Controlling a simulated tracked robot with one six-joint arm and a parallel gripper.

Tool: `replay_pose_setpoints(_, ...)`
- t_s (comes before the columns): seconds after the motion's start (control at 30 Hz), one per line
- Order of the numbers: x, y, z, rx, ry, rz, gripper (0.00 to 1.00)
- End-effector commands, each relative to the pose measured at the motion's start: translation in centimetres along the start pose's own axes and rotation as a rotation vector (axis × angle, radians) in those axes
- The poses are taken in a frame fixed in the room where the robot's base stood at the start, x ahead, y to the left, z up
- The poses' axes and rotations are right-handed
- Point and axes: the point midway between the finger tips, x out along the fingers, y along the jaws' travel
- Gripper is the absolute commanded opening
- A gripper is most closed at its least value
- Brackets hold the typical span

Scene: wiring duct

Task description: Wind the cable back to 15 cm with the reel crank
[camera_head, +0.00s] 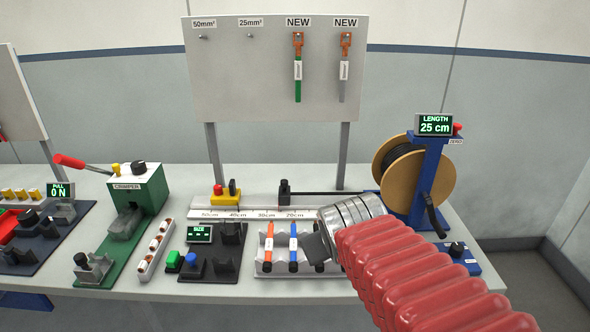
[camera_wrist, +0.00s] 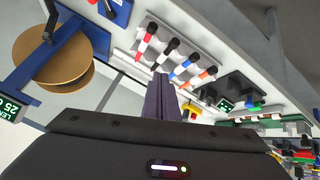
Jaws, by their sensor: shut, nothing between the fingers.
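The cable reel (camera_head: 401,178) stands at the right of the bench in a blue frame, with dark cable wound between tan discs. Its black crank (camera_head: 434,216) hangs down on the front side. The display (camera_head: 434,125) on top reads LENGTH 25 cm. The cable (camera_head: 325,192) runs left from the reel along the ruler to a black clamp piece (camera_head: 285,186). My gripper (camera_head: 318,247) is over the tool rack, left of the crank and apart from it. In the wrist view its fingers (camera_wrist: 162,98) are together and empty. The reel (camera_wrist: 68,58) shows upper left there.
A rack (camera_head: 268,268) with several coloured-band tools lies below my gripper. A blue box (camera_head: 458,256) sits at the front right edge. A ruler (camera_head: 240,211), a yellow and red block (camera_head: 226,193) and a green crimper (camera_head: 135,205) are to the left.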

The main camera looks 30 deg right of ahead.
Motion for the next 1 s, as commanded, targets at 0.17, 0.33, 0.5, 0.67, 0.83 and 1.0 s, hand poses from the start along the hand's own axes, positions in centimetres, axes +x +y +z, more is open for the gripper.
replay_pose_setpoints(0.17,-3.8,-6.2,1.9,0.027,-0.051,-0.137,0.00)
replay_pose_setpoints(0.33,-6.9,-10.5,4.2,0.040,-0.111,-0.250,0.00)
replay_pose_setpoints(0.5,-8.4,-12.5,5.5,0.041,-0.145,-0.302,0.00)
replay_pose_setpoints(0.67,-8.5,-12.6,5.7,0.042,-0.149,-0.307,0.00)
replay_pose_setpoints(0.83,-8.5,-12.6,5.6,0.042,-0.149,-0.306,0.00)
replay_pose_setpoints(1.0,-8.5,-12.6,5.6,0.042,-0.148,-0.305,0.00)
